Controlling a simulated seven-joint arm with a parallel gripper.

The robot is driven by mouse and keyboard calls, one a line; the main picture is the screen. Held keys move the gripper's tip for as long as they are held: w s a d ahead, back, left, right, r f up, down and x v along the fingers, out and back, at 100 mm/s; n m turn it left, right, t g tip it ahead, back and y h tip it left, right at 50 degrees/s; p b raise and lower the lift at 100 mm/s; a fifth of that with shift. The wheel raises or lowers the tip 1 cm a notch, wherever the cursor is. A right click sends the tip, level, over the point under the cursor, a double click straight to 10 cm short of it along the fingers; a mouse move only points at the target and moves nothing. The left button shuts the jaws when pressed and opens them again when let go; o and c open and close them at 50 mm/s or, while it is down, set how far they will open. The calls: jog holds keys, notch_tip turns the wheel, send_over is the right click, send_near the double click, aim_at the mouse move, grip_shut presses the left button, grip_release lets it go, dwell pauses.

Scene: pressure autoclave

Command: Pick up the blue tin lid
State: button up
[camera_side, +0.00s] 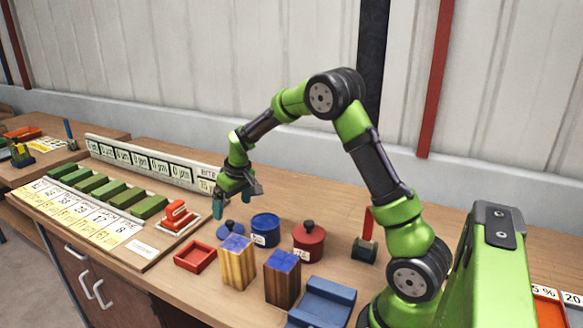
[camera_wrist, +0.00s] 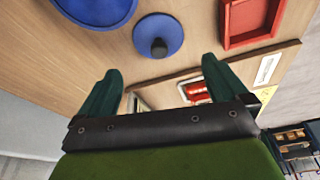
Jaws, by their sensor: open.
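The blue tin lid (camera_side: 231,230) lies on the table with its knob up, just left of the open-topped-looking blue tin (camera_side: 265,231). In the wrist view the lid (camera_wrist: 171,26) is a blue disc with a dark knob, ahead of the fingertips near the top middle. The blue tin (camera_wrist: 95,12) is cut off at the upper left there. My gripper (camera_side: 231,198) is above and behind the lid, apart from it. In the wrist view my gripper (camera_wrist: 160,82) has its two green fingers spread wide with nothing between them.
A red tin (camera_side: 309,243) with its lid on stands right of the blue tin. Two wooden blocks with blue tops (camera_side: 236,262) stand in front. A red square tray (camera_side: 195,257) lies left, beside a board with green blocks (camera_side: 120,205) and a red piece (camera_side: 178,217).

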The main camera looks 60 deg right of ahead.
aim_at(230, 221)
jog(key=x, duration=0.8)
jog(key=shift+w+d+f, duration=0.2)
jog(key=shift+w+f, duration=0.05)
jog(key=shift+c, duration=0.5)
jog(key=c, duration=0.7)
